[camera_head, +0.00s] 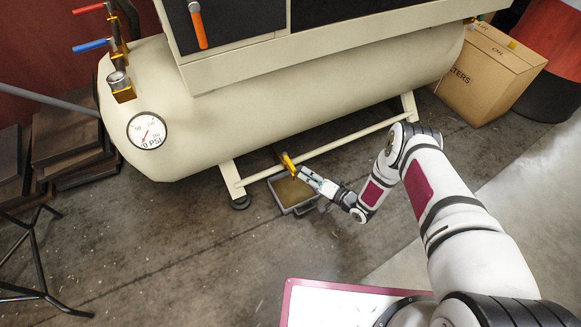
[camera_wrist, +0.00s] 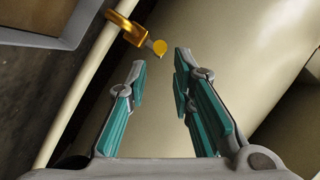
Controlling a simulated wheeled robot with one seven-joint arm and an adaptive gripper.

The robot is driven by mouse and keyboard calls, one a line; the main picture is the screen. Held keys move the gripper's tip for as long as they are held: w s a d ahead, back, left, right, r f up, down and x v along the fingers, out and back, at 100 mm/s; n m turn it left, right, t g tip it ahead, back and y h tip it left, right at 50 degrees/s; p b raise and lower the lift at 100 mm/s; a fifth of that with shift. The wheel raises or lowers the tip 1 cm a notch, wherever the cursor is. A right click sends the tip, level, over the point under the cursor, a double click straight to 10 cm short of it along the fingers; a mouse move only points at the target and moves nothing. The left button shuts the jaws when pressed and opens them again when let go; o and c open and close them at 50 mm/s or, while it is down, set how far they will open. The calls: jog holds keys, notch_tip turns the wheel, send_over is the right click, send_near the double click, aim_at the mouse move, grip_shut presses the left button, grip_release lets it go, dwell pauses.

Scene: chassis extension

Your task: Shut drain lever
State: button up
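The yellow drain lever (camera_head: 288,162) sits under the tank, above a drain pan, in the head view. In the wrist view the lever (camera_wrist: 128,28) shows at the top, with a round yellow end (camera_wrist: 159,47) facing the gap between my fingers. My gripper (camera_head: 303,174) reaches in from the right, low beside the lever. In the wrist view my gripper (camera_wrist: 160,66) is open and empty, its fingertips just short of the lever's end. I cannot tell whether either fingertip touches it.
The beige tank (camera_head: 300,95) hangs over the lever. A cream frame bar (camera_head: 330,148) runs close by. The grey drain pan (camera_head: 293,209) lies on the floor below. A cardboard box (camera_head: 485,75) stands at the right.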

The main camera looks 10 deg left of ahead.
aim_at(291, 163)
jog(key=b+x, duration=0.3)
jog(key=x, duration=0.6)
jog(key=shift+w+a, duration=0.15)
jog(key=shift+a, duration=0.05)
grip_shut()
